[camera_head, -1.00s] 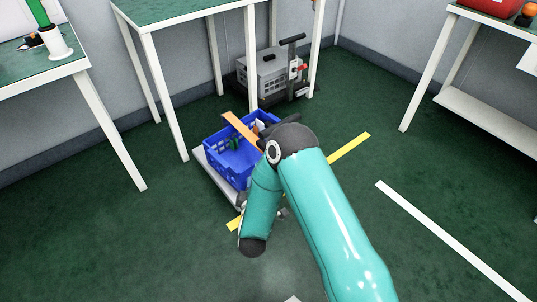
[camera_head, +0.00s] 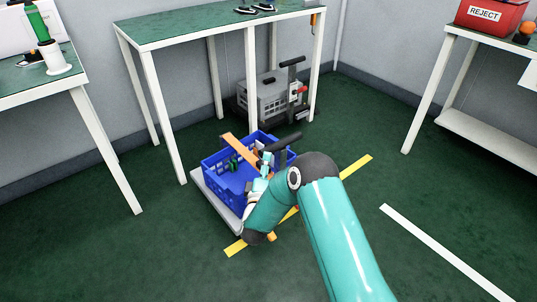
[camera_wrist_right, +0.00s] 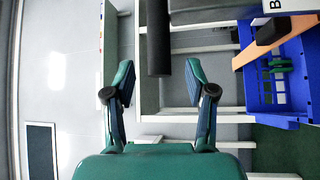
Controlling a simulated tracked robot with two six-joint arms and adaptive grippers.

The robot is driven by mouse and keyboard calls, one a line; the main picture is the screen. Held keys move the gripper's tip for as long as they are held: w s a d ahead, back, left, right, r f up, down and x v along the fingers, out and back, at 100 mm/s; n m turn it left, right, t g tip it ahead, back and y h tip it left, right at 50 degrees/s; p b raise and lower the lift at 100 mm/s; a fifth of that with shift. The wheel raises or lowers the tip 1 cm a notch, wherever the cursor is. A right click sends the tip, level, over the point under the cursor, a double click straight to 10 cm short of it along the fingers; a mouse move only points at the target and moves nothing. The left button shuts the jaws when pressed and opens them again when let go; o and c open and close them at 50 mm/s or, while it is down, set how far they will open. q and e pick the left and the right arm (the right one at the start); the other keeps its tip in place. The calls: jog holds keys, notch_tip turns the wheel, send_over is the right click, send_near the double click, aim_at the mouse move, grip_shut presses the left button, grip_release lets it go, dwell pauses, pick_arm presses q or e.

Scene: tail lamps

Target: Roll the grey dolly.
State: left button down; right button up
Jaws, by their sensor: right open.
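The grey dolly (camera_head: 214,199) is a low, light platform on the floor in the head view, bearing a blue crate (camera_head: 224,190). A black handle bar (camera_head: 284,143) stands at the crate's right far side. My right gripper (camera_head: 265,166) is beside the crate at its right, partly hidden by my teal arm. In the right wrist view, my right gripper (camera_wrist_right: 159,76) is open, its two fingers apart. The black bar (camera_wrist_right: 158,38) lies ahead, in line with the gap between them. The blue crate (camera_wrist_right: 262,92) is to the right there. My left gripper is out of view.
An orange-brown strip (camera_head: 239,149) lies across the crate. A green-topped table (camera_head: 190,27) stands behind, with a grey cart (camera_head: 268,96) under it. Yellow floor tape (camera_head: 355,167) passes by the dolly. Open floor lies right, towards a white line (camera_head: 445,250).

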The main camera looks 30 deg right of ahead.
jog(key=shift+b+x, duration=0.55)
jog(key=shift+x, duration=2.25)
jog(key=shift+f, duration=0.1)
grip_shut()
